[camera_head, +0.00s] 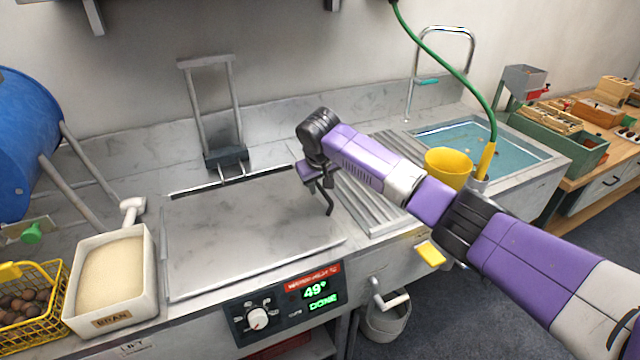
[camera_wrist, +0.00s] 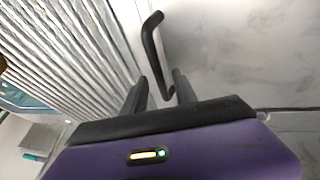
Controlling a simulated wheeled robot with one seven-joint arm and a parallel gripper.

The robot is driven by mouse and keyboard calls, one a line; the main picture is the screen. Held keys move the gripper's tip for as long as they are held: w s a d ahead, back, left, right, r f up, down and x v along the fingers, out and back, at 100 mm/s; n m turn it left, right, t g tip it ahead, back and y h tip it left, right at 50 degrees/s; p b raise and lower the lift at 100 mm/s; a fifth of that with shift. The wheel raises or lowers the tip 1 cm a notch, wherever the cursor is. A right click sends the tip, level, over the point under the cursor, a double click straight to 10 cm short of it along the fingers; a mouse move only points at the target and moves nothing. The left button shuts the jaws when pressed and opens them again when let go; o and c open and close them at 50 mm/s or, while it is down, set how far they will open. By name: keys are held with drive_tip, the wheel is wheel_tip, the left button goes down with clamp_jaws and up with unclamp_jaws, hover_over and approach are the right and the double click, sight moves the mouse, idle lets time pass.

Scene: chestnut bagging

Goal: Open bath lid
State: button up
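The bath lid (camera_head: 240,225) is a flat grey metal plate lying level and shut over the bath. It also shows in the wrist view (camera_wrist: 240,50). A dark bent bar handle (camera_head: 328,200) stands at the lid's right side. In the wrist view the handle (camera_wrist: 151,45) reaches between my two dark fingers. My gripper (camera_head: 316,183) is over the lid's right edge, pointing down. In the wrist view my gripper (camera_wrist: 160,88) is open, its fingers apart on either side of the handle. Whether either finger touches the bar I cannot tell.
A control panel (camera_head: 285,308) below the lid reads 49° and DONE. A metal frame (camera_head: 212,110) stands behind the lid. A bran tub (camera_head: 110,280) and a yellow basket (camera_head: 30,305) are left. A ribbed drainboard (camera_head: 365,205), yellow cup (camera_head: 448,166) and water sink (camera_head: 515,150) are right.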

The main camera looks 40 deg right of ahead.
clamp_jaws()
idle(1.4)
